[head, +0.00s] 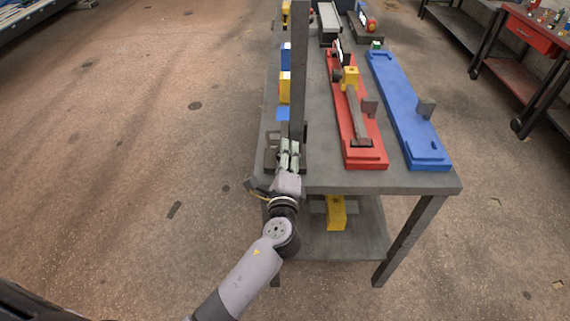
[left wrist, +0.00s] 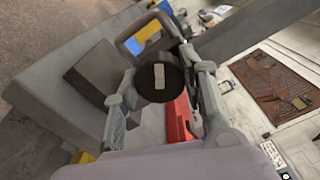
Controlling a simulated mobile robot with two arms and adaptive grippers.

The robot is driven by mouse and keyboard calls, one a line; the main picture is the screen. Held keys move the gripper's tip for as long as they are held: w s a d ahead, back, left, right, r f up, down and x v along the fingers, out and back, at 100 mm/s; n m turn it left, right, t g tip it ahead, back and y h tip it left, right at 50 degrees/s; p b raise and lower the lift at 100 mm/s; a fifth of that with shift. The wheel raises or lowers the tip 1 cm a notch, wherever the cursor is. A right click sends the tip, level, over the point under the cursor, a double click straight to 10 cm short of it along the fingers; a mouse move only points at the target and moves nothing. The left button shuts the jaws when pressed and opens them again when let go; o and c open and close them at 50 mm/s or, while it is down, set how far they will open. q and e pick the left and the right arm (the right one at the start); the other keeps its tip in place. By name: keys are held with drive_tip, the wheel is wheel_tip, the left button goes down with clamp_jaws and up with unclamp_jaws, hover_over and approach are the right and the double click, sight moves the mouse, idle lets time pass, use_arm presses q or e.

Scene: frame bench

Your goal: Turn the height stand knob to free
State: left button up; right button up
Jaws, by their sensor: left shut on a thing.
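The height stand (head: 298,75) is a tall dark grey post near the left edge of the grey bench. Its knob (left wrist: 158,82) is a round black disc with a pale bar marked on its face, seen in the left wrist view. My left gripper (head: 289,150) is at the lower part of the post. In the left wrist view its fingers (left wrist: 160,98) stand on both sides of the knob and are closed on it. In the head view the gripper hides the knob. My right gripper is in neither view.
A red fixture (head: 368,140) and a blue fixture (head: 405,105) lie on the bench (head: 420,183) right of the post. Blue and yellow blocks (head: 285,88) stand behind the post on the left. Open floor (head: 120,180) lies left of the bench.

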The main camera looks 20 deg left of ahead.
use_arm(q)
drive_tip(key=n+b, duration=0.3)
drive_tip(key=n, duration=0.1)
drive_tip(key=shift+f, duration=0.15)
drive_tip(key=shift+n+b, duration=0.85)
drive_tip(key=shift+n, duration=0.45)
drive_tip(key=o, duration=1.2)
drive_tip(key=shift+c, duration=0.2)
drive_tip(key=v, duration=0.7)
drive_tip(key=shift+s, duration=0.25)
drive_tip(key=shift+d, duration=0.1)
